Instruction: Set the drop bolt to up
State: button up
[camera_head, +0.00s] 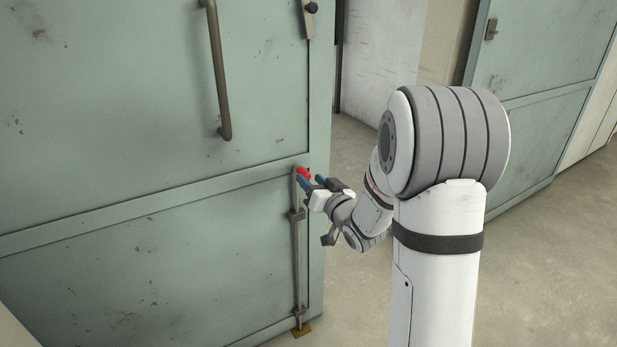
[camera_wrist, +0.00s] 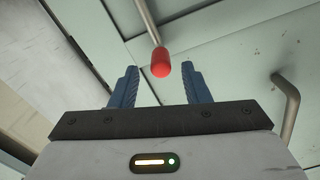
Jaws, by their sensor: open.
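The drop bolt (camera_head: 298,255) is a grey vertical rod on the right edge of the green metal door, held by brackets. Its red-tipped handle (camera_head: 304,172) is at the top of the rod. In the wrist view, the red tip (camera_wrist: 161,63) shows between the two open fingers of my gripper (camera_wrist: 158,85), with a gap on each side. Whether the rod's end sits in the floor plate is too small to tell.
The green door (camera_head: 120,130) fills the left side, with a long pull handle (camera_head: 218,75) above the bolt. A dark-knobbed latch (camera_head: 309,12) is at the door's top edge. Another green door (camera_head: 545,95) stands at the right. Concrete floor (camera_head: 540,230) lies open there.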

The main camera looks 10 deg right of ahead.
aim_at(308, 177)
jog(key=shift+x, duration=2.3)
jog(key=shift+c, duration=0.3)
grip_shut()
